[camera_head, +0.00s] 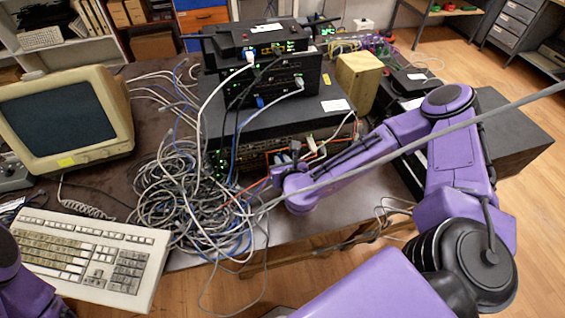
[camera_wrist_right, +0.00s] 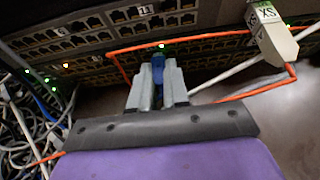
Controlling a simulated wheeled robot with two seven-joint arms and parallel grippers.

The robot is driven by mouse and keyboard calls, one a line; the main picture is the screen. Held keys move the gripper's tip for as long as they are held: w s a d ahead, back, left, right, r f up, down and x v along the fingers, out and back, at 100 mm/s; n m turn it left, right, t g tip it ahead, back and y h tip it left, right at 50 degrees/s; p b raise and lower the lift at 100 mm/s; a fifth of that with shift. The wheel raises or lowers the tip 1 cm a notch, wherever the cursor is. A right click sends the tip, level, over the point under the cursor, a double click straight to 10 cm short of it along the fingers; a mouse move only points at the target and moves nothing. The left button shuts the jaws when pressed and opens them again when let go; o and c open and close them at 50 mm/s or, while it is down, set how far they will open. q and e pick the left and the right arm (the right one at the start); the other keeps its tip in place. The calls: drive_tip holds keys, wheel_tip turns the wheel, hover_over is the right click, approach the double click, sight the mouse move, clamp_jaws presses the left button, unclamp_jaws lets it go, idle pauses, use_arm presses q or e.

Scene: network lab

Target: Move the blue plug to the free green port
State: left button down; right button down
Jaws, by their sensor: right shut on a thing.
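My right gripper (camera_wrist_right: 157,88) is shut on a blue plug (camera_wrist_right: 158,66) in the right wrist view. The plug points at the port panel (camera_wrist_right: 92,47), just below a small green light (camera_wrist_right: 161,46). I cannot tell whether its tip is inside a port or just short of it. In the head view my right gripper (camera_head: 284,166) is at the front of the lowest device in the stack, and the plug in it is too small to make out. My left gripper is out of view; only part of my left arm shows at the lower left.
An orange cable (camera_wrist_right: 122,69) runs around the gripper area. A white labelled plug (camera_wrist_right: 272,36) hangs close on the right. A tangle of grey cables (camera_head: 180,200) lies left of the gripper. A keyboard (camera_head: 90,258) and a monitor (camera_head: 65,118) stand further left.

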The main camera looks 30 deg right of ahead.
drive_tip(key=shift+w+d, duration=0.1)
drive_tip(key=shift+w, duration=0.2)
idle(0.5)
drive_tip(key=c, duration=1)
unclamp_jaws()
drive_tip(key=shift+c, duration=0.2)
drive_tip(key=b+v, duration=0.1)
drive_tip(key=v, duration=0.4)
drive_tip(key=shift+s, duration=0.2)
drive_tip(key=p+v, duration=0.4)
drive_tip(key=v, duration=0.1)
drive_tip(key=shift+r, duration=0.15)
